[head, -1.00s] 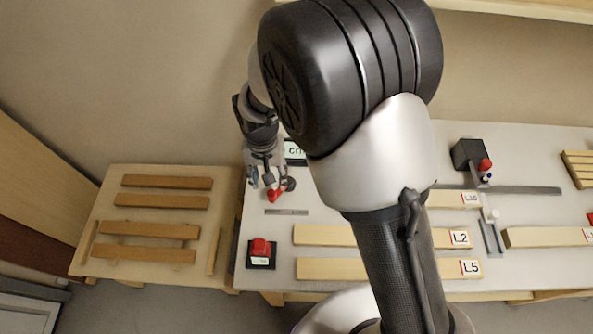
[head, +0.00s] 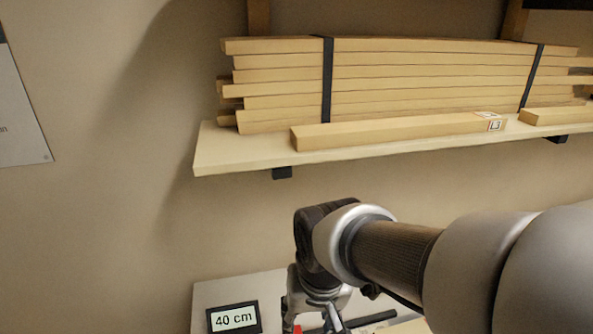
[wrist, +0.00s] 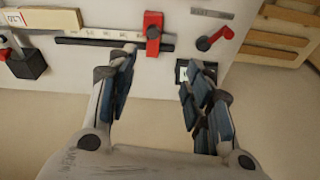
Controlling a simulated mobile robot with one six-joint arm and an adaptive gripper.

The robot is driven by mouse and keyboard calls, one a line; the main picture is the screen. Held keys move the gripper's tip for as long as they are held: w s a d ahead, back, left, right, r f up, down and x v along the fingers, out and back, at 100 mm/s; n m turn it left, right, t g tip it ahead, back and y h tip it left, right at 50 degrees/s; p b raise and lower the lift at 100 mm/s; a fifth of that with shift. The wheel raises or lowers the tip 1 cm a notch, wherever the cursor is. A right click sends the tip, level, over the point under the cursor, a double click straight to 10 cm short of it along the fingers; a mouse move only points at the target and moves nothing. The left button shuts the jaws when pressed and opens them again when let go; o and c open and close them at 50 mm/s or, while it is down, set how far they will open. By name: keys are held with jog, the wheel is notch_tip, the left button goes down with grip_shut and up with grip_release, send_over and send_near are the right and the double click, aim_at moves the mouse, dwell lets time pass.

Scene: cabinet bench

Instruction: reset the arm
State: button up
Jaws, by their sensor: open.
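In the head view my arm reaches in from the right and bends down. The gripper end is low in the picture, partly cut off by the bottom edge, so its fingers do not show clearly there.
A wall shelf (head: 215,160) above my arm holds strapped boards (head: 420,75) and a loose L3 board (head: 400,130). A display (head: 234,318) reads 40 cm.

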jog(key=s+d+r+m+t+b, duration=0.1)
jog(key=s+d+t+b, duration=0.1)
jog(key=s+d, duration=1)
jog(key=shift+r+h, duration=0.4)
